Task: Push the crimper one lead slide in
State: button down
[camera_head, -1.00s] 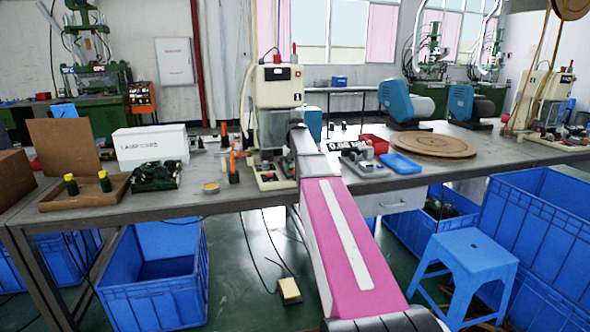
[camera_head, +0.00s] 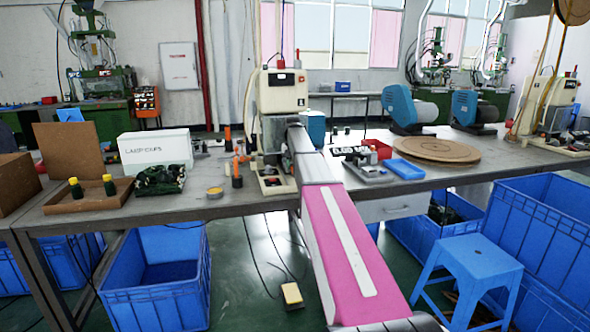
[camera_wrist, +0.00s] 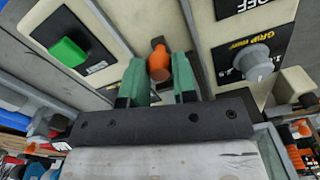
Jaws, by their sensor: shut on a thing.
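Crimper one (camera_head: 283,92) is the cream machine marked 1 on the bench, straight behind my outstretched pink arm. In the wrist view its cream front (camera_wrist: 120,22) fills the top. My gripper (camera_wrist: 159,72) has two green fingers, closed on an orange knob (camera_wrist: 158,62) that stands in a gap between cream panels. The knob looks like the lead slide's handle. The slide itself and how far in it sits are hidden behind the knob and fingers. In the head view my arm hides the grip.
A green switch (camera_wrist: 68,52) and a grey dial (camera_wrist: 257,60) flank the fingers, close by. On the bench, a white box (camera_head: 155,147) stands left of the crimper; grey fixtures, a blue tray (camera_head: 420,173) and a round board (camera_head: 436,147) lie right. A blue stool (camera_head: 468,255) stands in front.

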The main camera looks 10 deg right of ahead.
jog(key=shift+w, duration=0.25)
jog(key=c, duration=0.9)
grip_release()
notch_tip(320, 180, up, 11)
jog(key=shift+s+f, duration=0.1)
jog(key=shift+f, duration=0.05)
